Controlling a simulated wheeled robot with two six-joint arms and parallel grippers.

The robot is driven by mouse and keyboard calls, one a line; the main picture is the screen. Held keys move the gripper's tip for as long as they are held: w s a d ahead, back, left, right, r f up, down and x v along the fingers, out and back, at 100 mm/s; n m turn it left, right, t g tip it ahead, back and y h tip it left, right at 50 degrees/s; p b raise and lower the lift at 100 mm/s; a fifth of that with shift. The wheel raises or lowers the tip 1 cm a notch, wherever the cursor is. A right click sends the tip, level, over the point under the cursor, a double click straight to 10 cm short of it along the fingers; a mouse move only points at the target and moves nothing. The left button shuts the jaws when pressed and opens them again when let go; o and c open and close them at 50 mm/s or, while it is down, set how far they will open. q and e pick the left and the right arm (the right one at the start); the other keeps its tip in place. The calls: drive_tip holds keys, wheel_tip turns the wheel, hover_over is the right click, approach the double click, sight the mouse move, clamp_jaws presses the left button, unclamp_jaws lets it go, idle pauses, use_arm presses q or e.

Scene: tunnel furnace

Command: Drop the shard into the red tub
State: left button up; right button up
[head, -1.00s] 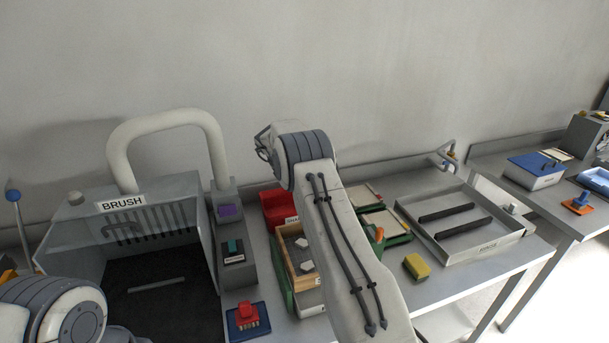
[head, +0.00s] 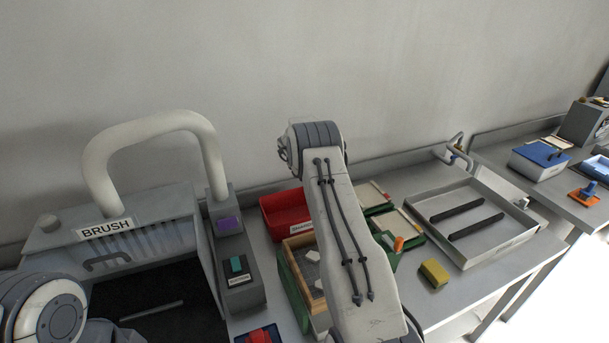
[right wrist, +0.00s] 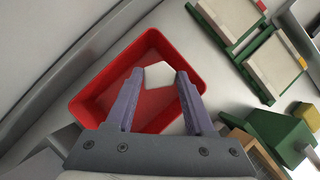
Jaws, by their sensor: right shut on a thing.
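The red tub (head: 285,222) stands near the back of the bench, left of my right arm in the head view. In the right wrist view the red tub (right wrist: 92,98) lies below my right gripper (right wrist: 159,76). That gripper is shut on a pale, angular shard (right wrist: 158,73), held between its fingertips over the tub's inside. The height of the shard above the tub floor is hard to tell. In the head view the right fingers and the shard are hidden. My left arm shows at the lower left, with its gripper out of view.
A wooden-rimmed box (head: 292,243) with pale pieces stands in front of the tub. The grey BRUSH station (head: 190,235) is to the left. Green holders (head: 411,226), a yellow block (head: 434,273) and a shallow grey tray (head: 517,240) stand to the right.

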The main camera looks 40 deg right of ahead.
sight(295, 213)
drive_tip(key=shift+f, duration=0.35)
drive_tip(key=f+b, duration=0.2)
drive_tip(key=shift+s+d+f, duration=0.1)
drive_tip(key=shift+d+f, duration=0.2)
drive_tip(key=shift+f+b, duration=4.5)
drive_tip(key=shift+f, duration=1.85)
drive_tip(key=o, duration=1.4)
drive_tip(key=shift+r, duration=0.1)
